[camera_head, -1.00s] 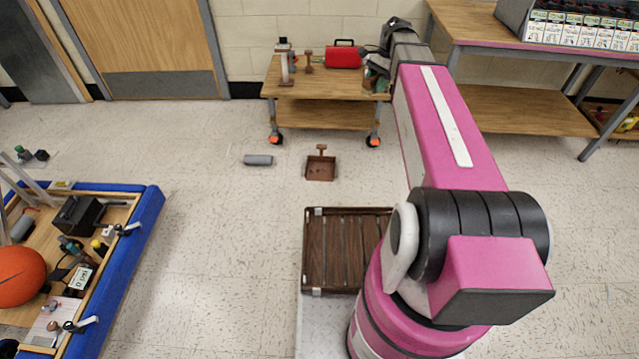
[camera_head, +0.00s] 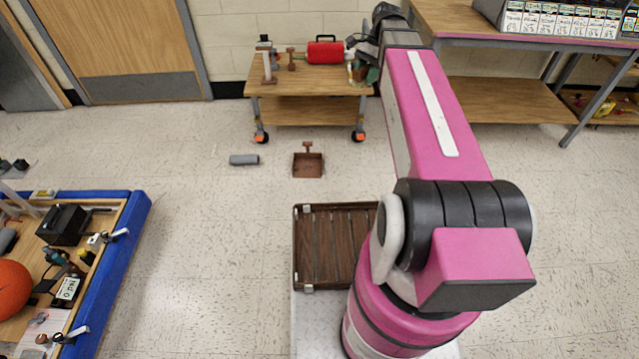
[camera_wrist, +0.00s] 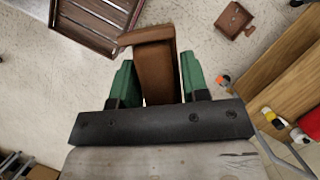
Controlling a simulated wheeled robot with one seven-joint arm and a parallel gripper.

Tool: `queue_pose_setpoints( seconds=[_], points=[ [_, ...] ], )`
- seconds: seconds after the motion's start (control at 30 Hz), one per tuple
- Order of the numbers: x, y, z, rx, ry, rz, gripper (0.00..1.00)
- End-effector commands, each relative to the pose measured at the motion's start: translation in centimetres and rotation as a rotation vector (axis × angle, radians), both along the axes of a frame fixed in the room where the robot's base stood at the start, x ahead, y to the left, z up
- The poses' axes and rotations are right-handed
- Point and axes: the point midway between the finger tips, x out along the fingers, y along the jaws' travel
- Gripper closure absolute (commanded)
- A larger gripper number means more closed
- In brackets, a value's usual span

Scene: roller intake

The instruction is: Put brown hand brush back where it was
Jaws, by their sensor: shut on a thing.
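The brown hand brush (camera_wrist: 152,68) is between the green fingers of my gripper (camera_wrist: 157,78) in the wrist view, with its wider end beyond the fingertips. My gripper is shut on it. In the head view my gripper (camera_head: 363,72) is at the far end of my arm, by the right end of the low wooden cart (camera_head: 290,88). I cannot clearly make out the brush there.
A red toolbox (camera_head: 325,52) and small items stand on the cart. A brown dustpan (camera_head: 307,166) and a grey cylinder (camera_head: 244,160) lie on the floor. A slatted brown crate (camera_head: 298,250) is nearer. A workbench (camera_head: 450,20) stands at right.

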Motion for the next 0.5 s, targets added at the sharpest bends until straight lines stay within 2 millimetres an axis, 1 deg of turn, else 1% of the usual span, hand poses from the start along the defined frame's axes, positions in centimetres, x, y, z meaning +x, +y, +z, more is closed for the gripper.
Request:
queue_pose_setpoints(
  seconds=[0.17, 0.37, 0.47, 0.5],
  points=[
    [2.1, 0.5, -3.0, 0.004, 0.003, 0.005, 0.96],
    [5.0, 1.5, -8.6, 0.01, 0.003, 0.015, 0.96],
    [6.3, 2.0, -11.5, 0.013, 0.003, 0.019, 0.96],
    [6.7, 2.2, -12.8, 0.014, 0.004, 0.021, 0.96]
  ],
)
